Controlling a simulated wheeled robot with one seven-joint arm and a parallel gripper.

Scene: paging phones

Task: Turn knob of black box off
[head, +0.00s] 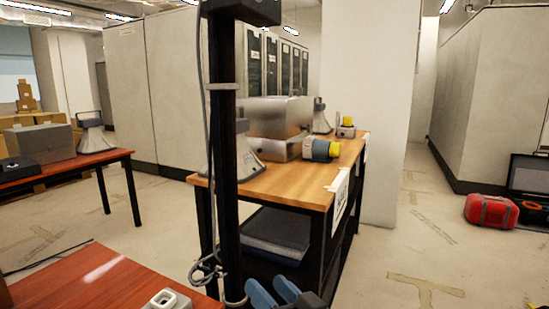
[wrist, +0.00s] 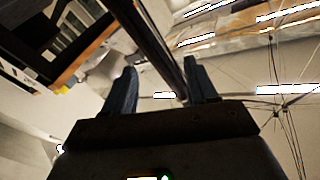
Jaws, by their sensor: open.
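A black box (head: 243,10) sits at the top of a black post (head: 224,150) and is cut off by the top edge of the head view. No knob can be made out on it. Another dark, flat box (head: 18,167) lies on the left table. My gripper (head: 274,291) is at the bottom edge of the head view, low and right of the post, with blue fingers spread. In the wrist view my gripper (wrist: 161,88) is open and empty. A dark bar runs behind the fingers there; I cannot tell whether it is the post.
A wooden workbench (head: 290,186) behind the post carries metal boxes, horn speakers and a blue-yellow connector. A red-topped table (head: 105,285) is at the front left. A red case (head: 491,211) lies on the floor at right. The floor (head: 400,260) right of the bench is clear.

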